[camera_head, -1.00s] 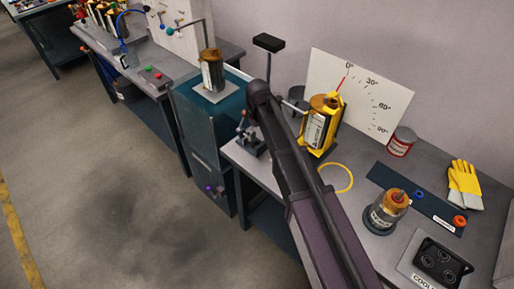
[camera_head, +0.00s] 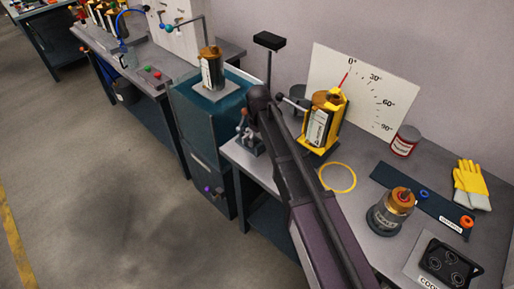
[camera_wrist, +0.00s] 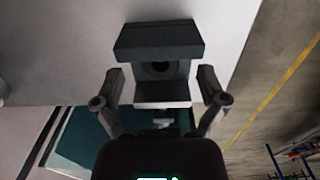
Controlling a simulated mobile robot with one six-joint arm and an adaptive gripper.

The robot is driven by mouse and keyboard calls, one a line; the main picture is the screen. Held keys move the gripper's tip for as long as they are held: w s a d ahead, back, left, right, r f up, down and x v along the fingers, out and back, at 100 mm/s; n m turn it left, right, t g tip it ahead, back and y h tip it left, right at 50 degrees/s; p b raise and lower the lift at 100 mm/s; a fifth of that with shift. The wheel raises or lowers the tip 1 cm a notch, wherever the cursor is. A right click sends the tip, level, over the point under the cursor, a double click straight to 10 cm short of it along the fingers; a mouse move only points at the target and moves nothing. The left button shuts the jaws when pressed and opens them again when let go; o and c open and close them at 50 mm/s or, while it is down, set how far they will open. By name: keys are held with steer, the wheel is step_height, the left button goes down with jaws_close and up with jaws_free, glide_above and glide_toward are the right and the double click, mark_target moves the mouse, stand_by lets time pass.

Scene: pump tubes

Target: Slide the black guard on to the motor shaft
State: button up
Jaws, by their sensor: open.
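In the wrist view my gripper (camera_wrist: 160,101) is open, its two fingers apart on either side of a dark grey block (camera_wrist: 160,42). The block has a wide top, a round dark opening in its front and a pale strip below; no finger clearly touches it. I cannot tell whether the black guard is in that opening. In the head view my arm hides my gripper. A small dark fixture (camera_head: 249,139) stands at the bench's left end beside my arm. A motor-like unit in a yellow cradle (camera_head: 332,104) has a short rod (camera_head: 294,101) pointing left.
A white angle board (camera_head: 375,90) stands behind the cradle. A yellow ring (camera_head: 337,177), a labelled round unit (camera_head: 389,214), a can (camera_head: 405,141), gloves (camera_head: 469,183) and a black holder (camera_head: 449,263) occupy the right bench. A teal cabinet (camera_head: 207,142) stands left.

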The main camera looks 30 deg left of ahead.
steer(key=shift+f+b, duration=0.75)
steer(key=shift+f, duration=0.25)
steer(key=c, duration=0.9)
